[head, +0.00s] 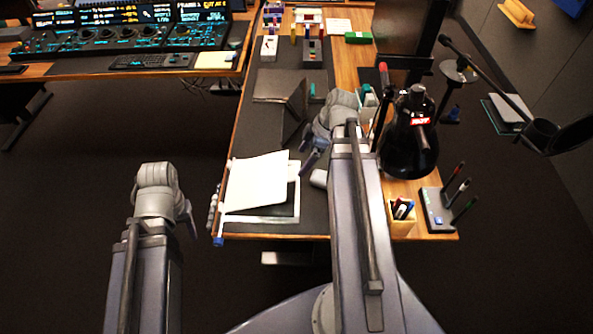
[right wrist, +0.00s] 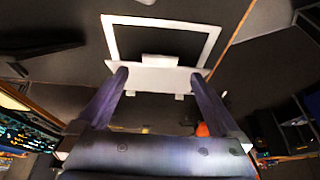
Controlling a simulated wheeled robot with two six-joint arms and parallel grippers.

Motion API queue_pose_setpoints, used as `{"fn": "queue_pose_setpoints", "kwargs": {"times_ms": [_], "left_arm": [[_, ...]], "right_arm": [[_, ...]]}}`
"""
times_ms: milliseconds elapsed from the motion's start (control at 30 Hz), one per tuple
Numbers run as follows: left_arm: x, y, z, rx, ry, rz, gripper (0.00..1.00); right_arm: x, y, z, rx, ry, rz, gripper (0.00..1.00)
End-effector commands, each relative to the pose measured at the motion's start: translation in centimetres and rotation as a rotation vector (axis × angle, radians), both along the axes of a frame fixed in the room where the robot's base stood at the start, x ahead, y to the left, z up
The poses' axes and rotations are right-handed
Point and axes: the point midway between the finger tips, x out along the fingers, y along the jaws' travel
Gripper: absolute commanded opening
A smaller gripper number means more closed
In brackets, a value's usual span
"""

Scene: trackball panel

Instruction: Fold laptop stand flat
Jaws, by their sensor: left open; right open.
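The laptop stand looks like a white tilted plate (head: 258,180) raised over a white rectangular base frame (head: 262,219) at the front of the desk. In the right wrist view the base frame (right wrist: 112,40) surrounds a dark area, and the plate (right wrist: 155,80) shows nearly edge-on. My right gripper (head: 310,152) is open, up and right of the plate in the head view. In the right wrist view its fingers (right wrist: 158,82) reach toward the plate's edge; I cannot tell whether they touch it. My left gripper (head: 190,218) is open and empty, left of the desk above the floor.
A dark folded panel (head: 283,92) stands on the desk mat behind the stand. A black lamp (head: 408,145), a pen cup (head: 401,217) and a pen holder (head: 437,210) crowd the right side. A console desk (head: 130,66) is at the far left. Floor between the desks is clear.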

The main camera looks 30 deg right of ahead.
Motion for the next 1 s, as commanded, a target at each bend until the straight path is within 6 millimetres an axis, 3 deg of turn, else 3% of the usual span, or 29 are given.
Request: {"fn": "queue_pose_setpoints", "kwargs": {"times_ms": [33, 333, 767, 1000], "left_arm": [[0.0, 0.0, -1.2, 0.0, 0.0, 0.0, 0.53], [0.0, 0.0, -4.7, 0.0, 0.0, 0.0, 0.53], [0.0, 0.0, -5.3, 0.0, 0.0, 0.0, 0.53], [0.0, 0.0, -5.3, 0.0, 0.0, 0.0, 0.53]], "right_arm": [[0.1, 0.2, -1.2, 0.0, -0.001, 0.002, 1.0], [0.9, 1.5, -4.7, 0.0, 0.0, 0.001, 1.0], [1.2, 1.9, -5.3, 0.0, 0.001, 0.0, 1.0], [1.1, 1.9, -5.3, 0.0, 0.001, 0.0, 0.73]]}}
